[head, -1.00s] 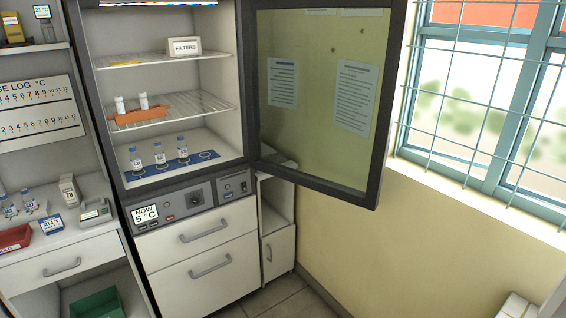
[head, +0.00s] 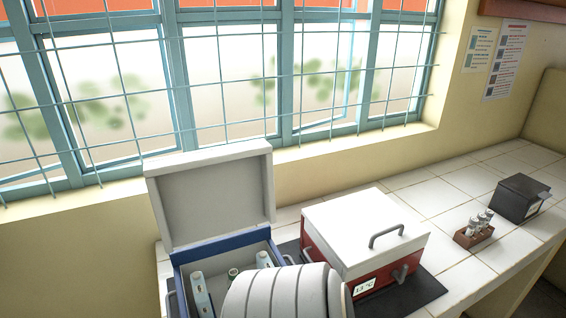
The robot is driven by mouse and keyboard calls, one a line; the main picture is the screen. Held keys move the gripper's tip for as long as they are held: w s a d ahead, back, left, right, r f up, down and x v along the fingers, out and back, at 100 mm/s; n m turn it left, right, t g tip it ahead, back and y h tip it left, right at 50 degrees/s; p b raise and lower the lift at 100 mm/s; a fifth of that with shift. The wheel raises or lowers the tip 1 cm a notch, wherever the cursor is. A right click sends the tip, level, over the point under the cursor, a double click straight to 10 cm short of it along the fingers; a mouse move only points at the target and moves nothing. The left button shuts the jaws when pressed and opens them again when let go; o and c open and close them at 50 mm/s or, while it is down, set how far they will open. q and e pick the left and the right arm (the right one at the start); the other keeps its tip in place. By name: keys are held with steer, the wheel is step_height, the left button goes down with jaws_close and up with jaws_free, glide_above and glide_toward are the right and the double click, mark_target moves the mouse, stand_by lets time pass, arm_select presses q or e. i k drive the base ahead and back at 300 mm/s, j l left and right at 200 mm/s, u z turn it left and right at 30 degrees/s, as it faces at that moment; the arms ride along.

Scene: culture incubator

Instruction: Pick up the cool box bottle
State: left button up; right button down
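The blue cool box (head: 180,258) stands open on the tiled counter in the lower middle, its white lid (head: 212,200) raised at the back. Inside it, a bottle with a pale cap (head: 201,292) stands at the left. I cannot tell which one is the task's bottle. Neither of my grippers is recognisable in the head view.
A closed red box (head: 325,255) with a white lid and a temperature label stands close right of the cool box, on a dark mat. A brown rack (head: 474,236) with several vials and a dark box (head: 520,198) stand further right. Bare tiles lie between. A barred window is behind.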

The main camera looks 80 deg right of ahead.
mark_target(233, 272)
steer(key=z, duration=2.2)
steer(key=k+j+u, duration=0.15)
steer(key=j, duration=0.2)
steer(key=k+j+u, duration=0.15)
steer(key=k+j, duration=0.1)
steer(key=j, duration=0.1)
